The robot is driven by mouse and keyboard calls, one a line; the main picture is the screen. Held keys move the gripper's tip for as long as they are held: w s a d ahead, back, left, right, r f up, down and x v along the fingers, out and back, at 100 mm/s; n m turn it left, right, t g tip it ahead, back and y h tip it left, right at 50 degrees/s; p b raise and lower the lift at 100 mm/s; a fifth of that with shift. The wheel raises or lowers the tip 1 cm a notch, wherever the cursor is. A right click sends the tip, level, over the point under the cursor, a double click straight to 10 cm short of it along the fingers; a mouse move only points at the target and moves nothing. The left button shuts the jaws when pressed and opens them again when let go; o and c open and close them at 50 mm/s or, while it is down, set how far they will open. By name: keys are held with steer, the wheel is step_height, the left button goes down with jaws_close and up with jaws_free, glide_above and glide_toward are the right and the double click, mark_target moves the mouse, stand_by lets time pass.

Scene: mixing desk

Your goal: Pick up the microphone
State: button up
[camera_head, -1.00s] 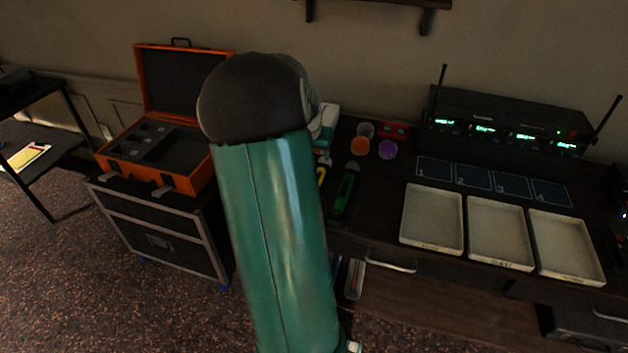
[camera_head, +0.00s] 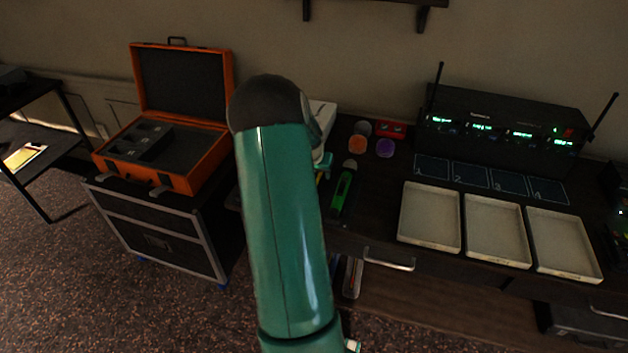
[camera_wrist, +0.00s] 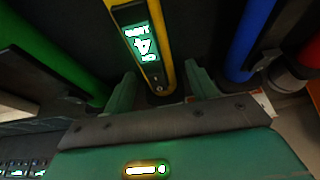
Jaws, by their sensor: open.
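A yellow-edged black microphone (camera_wrist: 146,45) with a lit channel 4 display lies in the middle of the wrist view. My gripper (camera_wrist: 160,82) is open, with one green finger on each side of its lower end. I cannot tell whether either finger touches it. A green microphone (camera_wrist: 62,58) lies to the left in the wrist view and a blue one (camera_wrist: 246,38) to the right. In the head view the green microphone (camera_head: 343,192) lies on the desk, while my arm hides most of the others and my gripper.
Three pale trays (camera_head: 430,216) sit on the desk's right side, before a receiver (camera_head: 500,132) with antennas. Orange and purple round items (camera_head: 358,144) lie behind the green microphone. An open orange case (camera_head: 205,160) stands at left. A red part (camera_wrist: 312,52) shows right in the wrist view.

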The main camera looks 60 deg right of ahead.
steer(key=shift+f, duration=0.1)
steer(key=shift+c, duration=0.3)
steer(key=c, duration=1.1)
steer(key=shift+d, duration=0.1)
jaws_close()
